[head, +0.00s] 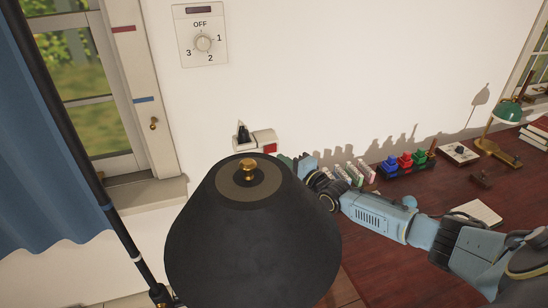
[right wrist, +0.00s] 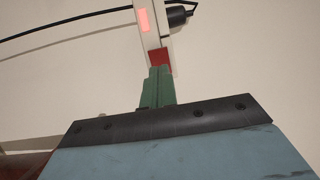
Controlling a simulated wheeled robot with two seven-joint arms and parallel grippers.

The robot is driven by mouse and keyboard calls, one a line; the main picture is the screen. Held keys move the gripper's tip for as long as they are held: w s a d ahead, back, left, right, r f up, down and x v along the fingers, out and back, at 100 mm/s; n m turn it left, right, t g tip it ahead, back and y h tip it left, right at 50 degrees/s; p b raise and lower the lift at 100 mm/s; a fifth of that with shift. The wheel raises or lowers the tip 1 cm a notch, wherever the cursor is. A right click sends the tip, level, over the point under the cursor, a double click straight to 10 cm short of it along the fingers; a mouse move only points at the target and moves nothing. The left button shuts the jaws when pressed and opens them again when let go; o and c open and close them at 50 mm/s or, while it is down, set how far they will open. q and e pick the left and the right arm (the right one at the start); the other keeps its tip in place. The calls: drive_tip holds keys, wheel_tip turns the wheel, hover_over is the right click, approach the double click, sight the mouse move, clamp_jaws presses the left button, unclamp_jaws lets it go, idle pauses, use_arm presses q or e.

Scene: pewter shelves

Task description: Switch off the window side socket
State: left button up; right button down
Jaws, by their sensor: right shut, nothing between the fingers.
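The window side socket (head: 263,138) is a white box low on the wall, right of the window, with a black plug (head: 242,136) in its left part. A red patch shows at its lower right. In the right wrist view the socket (right wrist: 146,38) shows a bright pinkish-red light (right wrist: 143,20) and a darker red part (right wrist: 158,57). My right gripper (right wrist: 159,70) is shut and empty, its green fingertips overlapping the lower edge of the dark red part; I cannot tell whether they touch. In the head view the right gripper (head: 286,160) is partly hidden behind the lampshade. My left gripper is out of view.
A large black lampshade (head: 250,240) stands in front of the socket. A dial (head: 203,44) marked OFF, 1, 2, 3 is above. The desk (head: 390,265) at right holds colored blocks (head: 405,162), a green lamp (head: 506,113) and a notepad (head: 478,212). A blue curtain (head: 40,150) hangs left.

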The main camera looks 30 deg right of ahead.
sight(267, 149)
drive_tip(key=w, duration=0.2)
drive_tip(key=w+b, duration=0.1)
drive_tip(key=w, duration=0.1)
drive_tip(key=shift+a, duration=0.3)
drive_tip(key=shift+w, duration=0.4)
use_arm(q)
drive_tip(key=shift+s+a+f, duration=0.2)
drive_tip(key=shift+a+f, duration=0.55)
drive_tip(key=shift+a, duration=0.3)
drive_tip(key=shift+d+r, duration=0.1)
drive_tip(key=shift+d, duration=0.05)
use_arm(e)
drive_tip(key=shift+a, duration=0.1)
drive_tip(key=shift+w+r, duration=0.15)
drive_tip(key=shift+r, duration=0.05)
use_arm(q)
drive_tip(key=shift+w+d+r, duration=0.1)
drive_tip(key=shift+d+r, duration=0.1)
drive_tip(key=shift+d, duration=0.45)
use_arm(e)
drive_tip(key=shift+h, duration=0.3)
